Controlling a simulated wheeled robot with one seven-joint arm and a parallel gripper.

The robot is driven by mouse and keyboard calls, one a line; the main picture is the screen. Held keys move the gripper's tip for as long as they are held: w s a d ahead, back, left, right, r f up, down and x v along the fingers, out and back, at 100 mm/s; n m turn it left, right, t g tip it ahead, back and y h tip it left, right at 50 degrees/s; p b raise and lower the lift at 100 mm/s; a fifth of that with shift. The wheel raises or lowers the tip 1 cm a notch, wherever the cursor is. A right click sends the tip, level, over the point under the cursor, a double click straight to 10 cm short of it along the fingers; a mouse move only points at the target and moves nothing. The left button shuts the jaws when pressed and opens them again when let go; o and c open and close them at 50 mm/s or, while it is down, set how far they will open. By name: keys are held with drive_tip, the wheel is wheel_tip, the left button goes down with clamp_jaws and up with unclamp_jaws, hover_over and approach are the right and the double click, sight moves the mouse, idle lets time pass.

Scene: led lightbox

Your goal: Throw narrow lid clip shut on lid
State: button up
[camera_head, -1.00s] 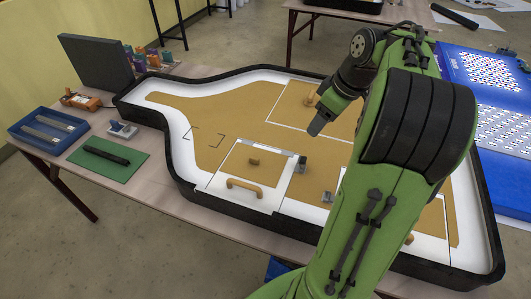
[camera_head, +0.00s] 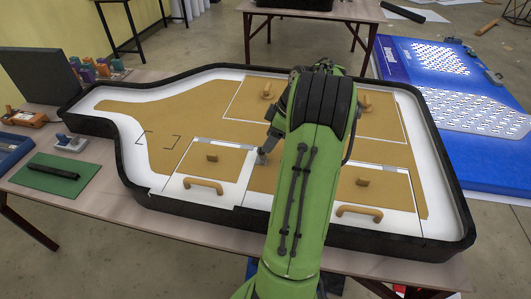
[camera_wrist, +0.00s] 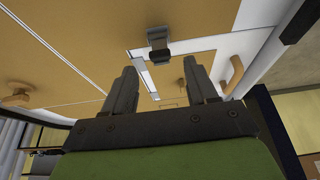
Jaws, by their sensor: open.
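The left lid (camera_head: 222,169) has a wooden knob (camera_head: 211,157) and a curved handle (camera_head: 203,185). My gripper (camera_wrist: 160,68) is open and empty, its fingers pointing towards the clip, apart from it in the picture. Whether the clip is thrown over is unclear.
The lids lie in a bottle-shaped board with a raised black rim (camera_head: 130,165). Another lid with a handle (camera_head: 358,211) lies at right, and more knobs (camera_head: 267,91) stand behind. A green mat (camera_head: 58,175) lies left.

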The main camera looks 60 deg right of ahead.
sight(264, 154)
drive_tip(key=b+x, duration=0.1)
drive_tip(key=x, duration=0.3)
drive_tip(key=c, duration=1.1)
drive_tip(key=shift+o, duration=0.2)
drive_tip(key=shift+w, duration=0.1)
